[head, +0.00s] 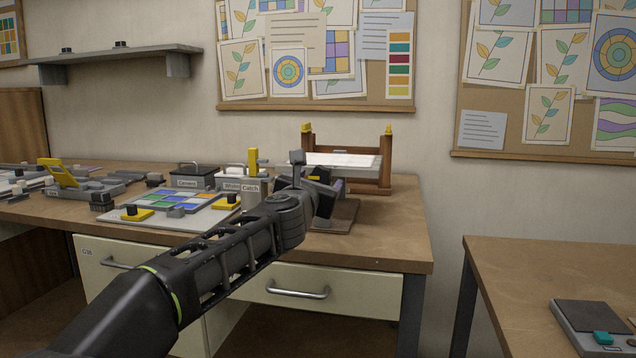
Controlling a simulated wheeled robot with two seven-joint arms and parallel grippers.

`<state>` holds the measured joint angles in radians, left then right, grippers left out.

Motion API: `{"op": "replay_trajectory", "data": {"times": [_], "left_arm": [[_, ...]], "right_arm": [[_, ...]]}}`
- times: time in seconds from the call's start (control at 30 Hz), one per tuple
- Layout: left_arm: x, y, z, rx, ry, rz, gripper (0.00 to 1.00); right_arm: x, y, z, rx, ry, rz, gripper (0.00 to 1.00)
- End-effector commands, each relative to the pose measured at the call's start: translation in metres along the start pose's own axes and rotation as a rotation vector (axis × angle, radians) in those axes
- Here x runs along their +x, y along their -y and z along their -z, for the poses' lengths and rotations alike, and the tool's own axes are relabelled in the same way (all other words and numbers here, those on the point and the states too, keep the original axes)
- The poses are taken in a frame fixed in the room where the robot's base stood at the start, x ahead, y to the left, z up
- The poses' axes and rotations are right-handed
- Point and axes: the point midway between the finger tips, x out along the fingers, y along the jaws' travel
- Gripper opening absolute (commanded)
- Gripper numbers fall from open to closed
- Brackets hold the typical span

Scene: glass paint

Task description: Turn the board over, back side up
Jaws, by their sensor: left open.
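A pale, flat board (340,160) lies roughly level in a wooden stand (386,165) at the back right of the workbench. The stand's two upright posts have yellow tops. Its left part is partly hidden behind my left arm. My left gripper (326,190) is at the front of the stand, a little below the board's level. It is open. My wrist hides most of its fingers, and I cannot tell whether they touch the stand or the board. My right gripper is not in view.
Left of the stand are a dark box labelled Cement (190,180), a container labelled Catch (254,188) and a tray with coloured glass squares (150,217). A yellow-handled tool (60,173) lies farther left. A second table (520,265) stands at the right, beyond a gap.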

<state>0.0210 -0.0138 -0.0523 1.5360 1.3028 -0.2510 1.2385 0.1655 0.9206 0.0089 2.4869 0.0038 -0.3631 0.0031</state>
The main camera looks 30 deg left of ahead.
Motion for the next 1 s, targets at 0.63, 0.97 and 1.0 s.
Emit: {"op": "replay_trajectory", "data": {"times": [0.63,0.97,1.0], "left_arm": [[-0.056,0.000,-0.001,0.001,0.003,0.001,0.65],[-0.079,0.000,0.000,0.001,0.000,0.000,0.65],[-0.078,0.000,0.000,0.001,0.000,0.000,0.65]], "right_arm": [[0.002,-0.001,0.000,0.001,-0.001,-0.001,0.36],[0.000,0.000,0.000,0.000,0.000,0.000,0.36],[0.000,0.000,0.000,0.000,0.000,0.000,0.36]]}}
